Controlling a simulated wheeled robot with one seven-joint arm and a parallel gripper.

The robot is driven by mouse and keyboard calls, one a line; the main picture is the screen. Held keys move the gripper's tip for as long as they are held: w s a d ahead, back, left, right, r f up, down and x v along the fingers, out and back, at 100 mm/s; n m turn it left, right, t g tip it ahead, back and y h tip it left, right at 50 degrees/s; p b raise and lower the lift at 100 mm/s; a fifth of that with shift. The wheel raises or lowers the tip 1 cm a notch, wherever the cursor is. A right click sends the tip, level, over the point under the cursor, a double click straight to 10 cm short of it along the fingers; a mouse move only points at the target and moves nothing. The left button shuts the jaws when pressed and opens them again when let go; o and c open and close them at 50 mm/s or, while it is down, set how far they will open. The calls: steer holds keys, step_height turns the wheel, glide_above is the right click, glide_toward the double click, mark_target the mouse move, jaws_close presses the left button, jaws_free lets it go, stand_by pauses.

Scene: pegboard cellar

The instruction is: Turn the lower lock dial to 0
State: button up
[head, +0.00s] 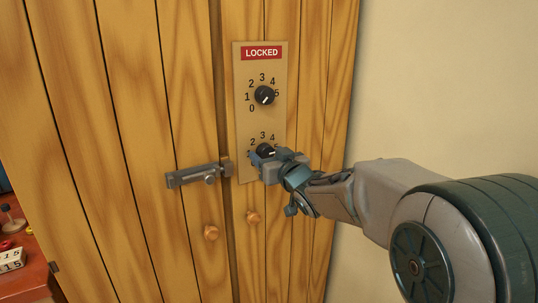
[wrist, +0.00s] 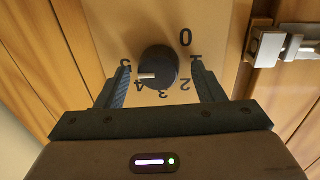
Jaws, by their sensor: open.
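The lower lock dial (head: 265,150) is a round black knob with a white pointer on a tan plate (head: 244,120) on the wooden door. In the wrist view the lower dial (wrist: 158,66) appears with its numbers upside down. Its pointer points left, roughly between 4 and 5. The 0 (wrist: 185,38) is at the dial's upper right there. My gripper (head: 272,160) is open at the lower dial, one finger on each side. Gaps show between the fingers and the knob. In the head view my gripper hides part of the dial's number ring.
A metal bolt (head: 198,175) is left of the plate. Wooden knobs (head: 211,233) are below. A red table (head: 30,270) with small items stands at left.

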steer(key=shift+w+a, duration=0.1)
steer(key=shift+w, duration=0.05)
steer(key=c, duration=1)
steer(key=shift+o, duration=0.2)
